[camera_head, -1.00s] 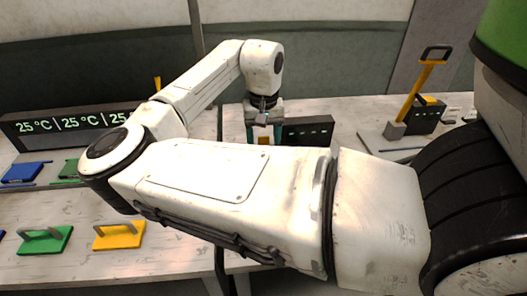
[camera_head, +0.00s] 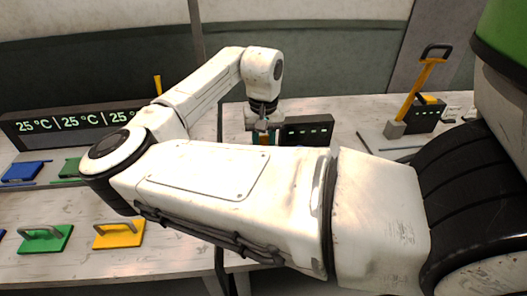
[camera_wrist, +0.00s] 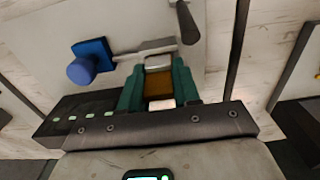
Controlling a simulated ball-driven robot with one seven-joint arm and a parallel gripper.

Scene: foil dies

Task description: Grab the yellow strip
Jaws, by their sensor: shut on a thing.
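My gripper (camera_wrist: 158,86) shows in the wrist view with two teal fingers. They are closed on the yellow strip (camera_wrist: 158,84), which looks brownish-amber in shadow between them. Pale pieces show above and below the strip; I cannot tell whether they belong to it. In the head view my gripper (camera_head: 264,138) is low over the far table, left of a dark box, and only a small bit of amber shows between its fingers. My own arm hides the area below it.
A dark box with small lights (camera_head: 308,130) stands close to the right of my gripper. A blue piece with a round knob (camera_wrist: 90,62) lies nearby. A yellow-handled lever (camera_head: 420,90) stands at the right. Green (camera_head: 45,240) and yellow (camera_head: 118,235) handled blocks lie on the left table.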

